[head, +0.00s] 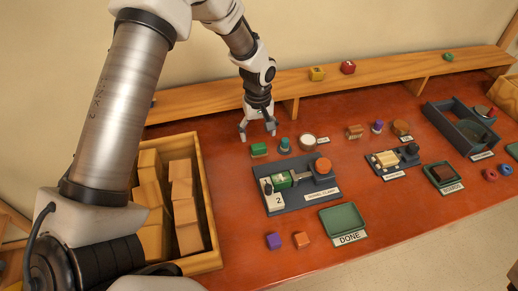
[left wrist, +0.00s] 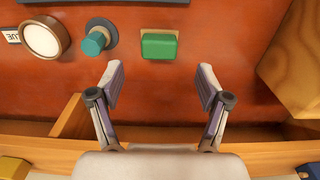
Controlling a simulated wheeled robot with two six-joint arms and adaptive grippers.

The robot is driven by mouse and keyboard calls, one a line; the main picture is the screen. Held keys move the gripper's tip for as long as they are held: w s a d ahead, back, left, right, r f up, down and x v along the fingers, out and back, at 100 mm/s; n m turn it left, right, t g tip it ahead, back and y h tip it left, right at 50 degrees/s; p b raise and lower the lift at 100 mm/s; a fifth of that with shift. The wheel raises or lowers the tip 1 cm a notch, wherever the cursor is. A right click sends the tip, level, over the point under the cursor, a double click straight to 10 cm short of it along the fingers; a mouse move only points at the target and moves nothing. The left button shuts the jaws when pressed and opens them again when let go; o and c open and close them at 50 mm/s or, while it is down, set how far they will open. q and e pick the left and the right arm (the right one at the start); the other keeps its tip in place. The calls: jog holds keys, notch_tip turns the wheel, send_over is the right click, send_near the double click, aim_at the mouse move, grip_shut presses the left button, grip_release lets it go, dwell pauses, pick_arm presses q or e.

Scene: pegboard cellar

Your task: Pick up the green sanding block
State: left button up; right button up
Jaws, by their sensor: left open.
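The green sanding block (head: 259,150) appears to be the small green block lying on the red-brown bench near its back edge. In the left wrist view the green block (left wrist: 159,46) lies just beyond the fingertips, centred between them. My left gripper (head: 258,131) is open and empty, pointing down just behind and above the block. In the left wrist view both fingers of my left gripper (left wrist: 160,74) are spread wider than the block, with nothing between them. My right gripper is not in view.
A teal knob (head: 285,145) and a round white-topped item (head: 307,142) stand right of the block. A fixture (head: 300,187) holding another green piece is in front. A wooden crate (head: 204,190) stands left, a raised shelf (head: 390,74) behind. A green DONE tray (head: 342,220) is in front.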

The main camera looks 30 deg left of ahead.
aim_at(259, 146)
pick_arm(q)
notch_tip(259, 146, down, 6)
jog(key=shift+d+f+p, duration=0.1)
jog(key=shift+d+p, duration=0.05)
jog(key=shift+p, duration=0.8)
jog(key=shift+f, duration=0.1)
jog(key=c, duration=1.1)
jog(key=shift+c, duration=0.2)
notch_tip(259, 146, up, 9)
jog(key=shift+r+b, duration=0.15)
jog(key=shift+b, duration=0.9)
jog(key=shift+r, duration=0.45)
